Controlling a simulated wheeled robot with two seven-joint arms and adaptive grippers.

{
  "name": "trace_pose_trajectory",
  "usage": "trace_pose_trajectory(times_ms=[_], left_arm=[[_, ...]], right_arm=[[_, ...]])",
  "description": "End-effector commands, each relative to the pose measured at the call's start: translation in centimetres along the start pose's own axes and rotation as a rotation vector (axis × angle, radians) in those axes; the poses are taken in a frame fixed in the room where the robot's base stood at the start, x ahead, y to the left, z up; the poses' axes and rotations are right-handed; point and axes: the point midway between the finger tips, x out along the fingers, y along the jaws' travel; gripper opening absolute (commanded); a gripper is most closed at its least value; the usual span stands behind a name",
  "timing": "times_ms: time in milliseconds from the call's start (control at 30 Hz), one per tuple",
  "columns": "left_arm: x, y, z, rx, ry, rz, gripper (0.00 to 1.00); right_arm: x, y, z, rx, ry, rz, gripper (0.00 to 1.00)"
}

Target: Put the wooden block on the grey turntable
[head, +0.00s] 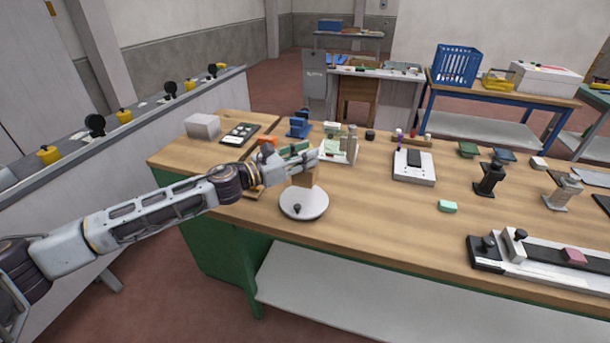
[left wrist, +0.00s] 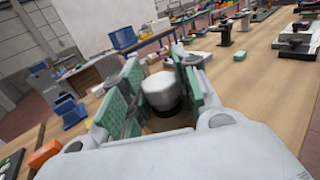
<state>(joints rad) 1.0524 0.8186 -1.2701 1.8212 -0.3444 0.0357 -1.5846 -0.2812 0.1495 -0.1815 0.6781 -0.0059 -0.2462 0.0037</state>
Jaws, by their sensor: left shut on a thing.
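The grey turntable (head: 304,205) is a pale round disc with a small dark knob, near the front edge of the workbench. The fingers hide part of the block. My right gripper is not in view.
Behind the gripper stand a white tray with grey posts (head: 340,150), a blue fixture (head: 299,126) and an orange piece (head: 267,141). A white device (head: 414,168) and green piece (head: 447,206) lie right. Bare wood (head: 365,215) is clear right of the turntable.

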Motion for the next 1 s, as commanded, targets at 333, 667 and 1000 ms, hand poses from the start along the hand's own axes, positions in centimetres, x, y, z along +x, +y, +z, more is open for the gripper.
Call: trace_pose_trajectory(times_ms=[333,667,1000], left_arm=[[0.0,0.0,-1.6,-0.001,-0.002,-0.001,0.0],[0.0,0.0,-1.7,-0.001,-0.001,-0.001,0.0],[0.0,0.0,-4.4,-0.004,0.0,0.0,0.0]], right_arm=[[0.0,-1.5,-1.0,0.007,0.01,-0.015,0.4],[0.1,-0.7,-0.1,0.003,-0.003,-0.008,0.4],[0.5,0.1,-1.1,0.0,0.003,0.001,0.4]])
